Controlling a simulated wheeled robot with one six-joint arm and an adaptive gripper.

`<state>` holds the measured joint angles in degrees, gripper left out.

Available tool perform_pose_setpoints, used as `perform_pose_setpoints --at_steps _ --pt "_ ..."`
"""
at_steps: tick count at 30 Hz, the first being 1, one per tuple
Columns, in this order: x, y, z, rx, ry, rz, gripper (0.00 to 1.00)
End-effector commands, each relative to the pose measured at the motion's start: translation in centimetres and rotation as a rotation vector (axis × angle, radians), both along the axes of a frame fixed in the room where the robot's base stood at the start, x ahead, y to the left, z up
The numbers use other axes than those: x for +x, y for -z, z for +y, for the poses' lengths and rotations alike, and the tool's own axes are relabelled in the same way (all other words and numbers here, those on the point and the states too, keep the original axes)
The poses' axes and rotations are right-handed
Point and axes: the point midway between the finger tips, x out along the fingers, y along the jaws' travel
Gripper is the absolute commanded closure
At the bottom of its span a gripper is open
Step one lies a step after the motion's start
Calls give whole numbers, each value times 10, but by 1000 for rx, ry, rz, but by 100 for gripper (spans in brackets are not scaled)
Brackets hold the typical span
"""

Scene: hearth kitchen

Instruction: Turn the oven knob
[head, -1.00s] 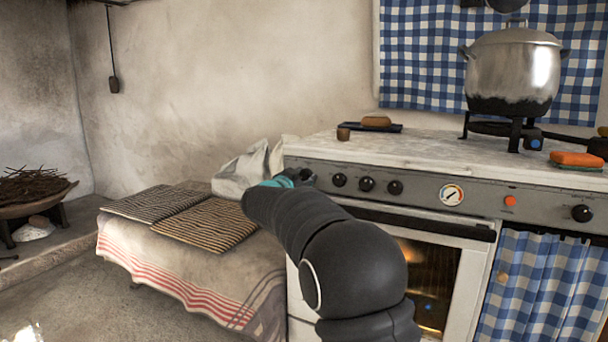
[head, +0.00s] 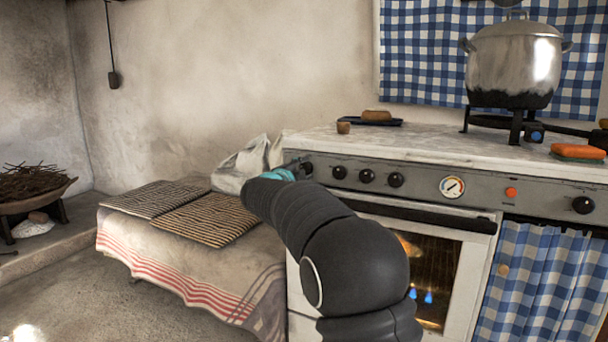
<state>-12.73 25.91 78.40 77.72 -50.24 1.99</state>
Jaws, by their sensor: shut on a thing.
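The oven front has a grey panel (head: 420,184) with a row of black knobs. The leftmost knob (head: 306,168) is at the panel's left end, partly covered by my gripper. My gripper (head: 298,165) reaches it from the left and is shut on it; my own arm hides most of the fingers. Two more knobs (head: 339,172) and (head: 367,176) and a third knob (head: 396,180) sit to its right. The oven window (head: 435,270) shows blue flames and an orange glow inside.
A cloth-covered bench (head: 190,275) with striped mats and a pale cloth bag (head: 240,166) stands close left of my arm.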

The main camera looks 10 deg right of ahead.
Motion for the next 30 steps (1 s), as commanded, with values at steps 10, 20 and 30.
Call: perform_pose_setpoints --at_steps 10,20,30 --pt "0 3 -2 267 5 -193 95" --pt "0 2 -2 520 6 -377 95" --pt "0 2 -2 740 5 -538 95"
